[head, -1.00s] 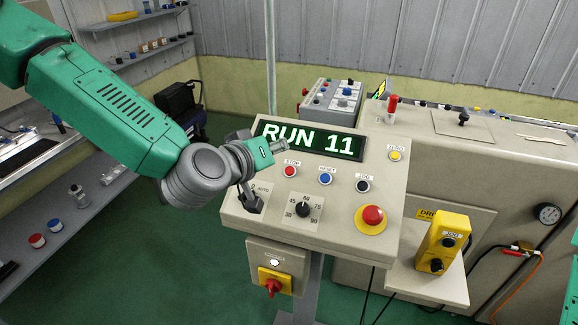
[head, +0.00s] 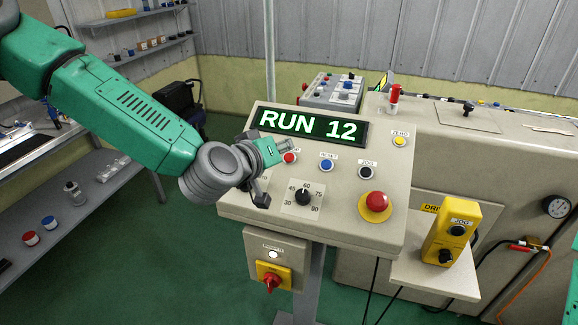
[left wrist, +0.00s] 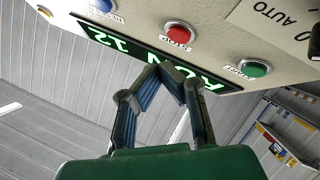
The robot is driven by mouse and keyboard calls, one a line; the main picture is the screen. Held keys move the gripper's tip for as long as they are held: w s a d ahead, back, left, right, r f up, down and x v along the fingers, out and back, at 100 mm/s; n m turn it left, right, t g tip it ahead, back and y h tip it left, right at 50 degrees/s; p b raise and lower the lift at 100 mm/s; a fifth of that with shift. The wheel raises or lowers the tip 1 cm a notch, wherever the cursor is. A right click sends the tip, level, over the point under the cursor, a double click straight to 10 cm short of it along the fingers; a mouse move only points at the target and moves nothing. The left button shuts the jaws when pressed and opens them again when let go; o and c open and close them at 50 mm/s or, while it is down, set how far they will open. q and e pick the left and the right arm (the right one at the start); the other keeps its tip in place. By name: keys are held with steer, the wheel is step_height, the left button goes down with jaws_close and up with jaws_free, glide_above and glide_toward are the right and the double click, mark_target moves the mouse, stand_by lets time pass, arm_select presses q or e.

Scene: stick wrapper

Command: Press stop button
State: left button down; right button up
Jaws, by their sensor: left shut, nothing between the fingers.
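The red stop button (head: 290,158) sits on the sloped panel of the beige console (head: 340,222), below the lit display (head: 307,125), which reads RUN 12. My left gripper (head: 286,147) is shut and empty, with its tips just above and beside the button in the head view, partly covering the STOP label. In the left wrist view, the stop button (left wrist: 179,32) with its STOP label lies beyond the shut fingertips (left wrist: 168,68). A gap shows between them in that picture; I cannot tell the exact distance. My right gripper is not in view.
Next to the stop button are a blue reset button (head: 326,165) and a black jog button (head: 366,172). A large red mushroom button (head: 376,202) and a dial (head: 303,197) are lower on the panel. The green start button (left wrist: 255,68) shows in the left wrist view.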

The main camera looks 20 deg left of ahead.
mark_target(295, 150)
arm_select(q)
steer(key=shift+w+f+b, duration=0.4)
steer(key=shift+f, duration=0.3)
stand_by(1.0)
steer(key=shift+w+d+f, duration=0.1)
steer(key=shift+f, duration=0.2)
steer(key=shift+w+f+b, duration=0.2)
steer(key=shift+f+b, duration=0.15)
steer(key=shift+b, duration=0.1)
stand_by(0.5)
steer(key=shift+s+r+p, duration=0.4)
steer(key=shift+r+p, duration=0.2)
steer(key=shift+r, duration=0.15)
steer(key=s+r+p, duration=0.1)
steer(key=r, duration=0.1)
steer(key=s+r+p, duration=0.1)
steer(key=r+p, duration=0.1)
steer(key=shift+s+r+p, duration=0.2)
steer(key=shift+p, duration=0.1)
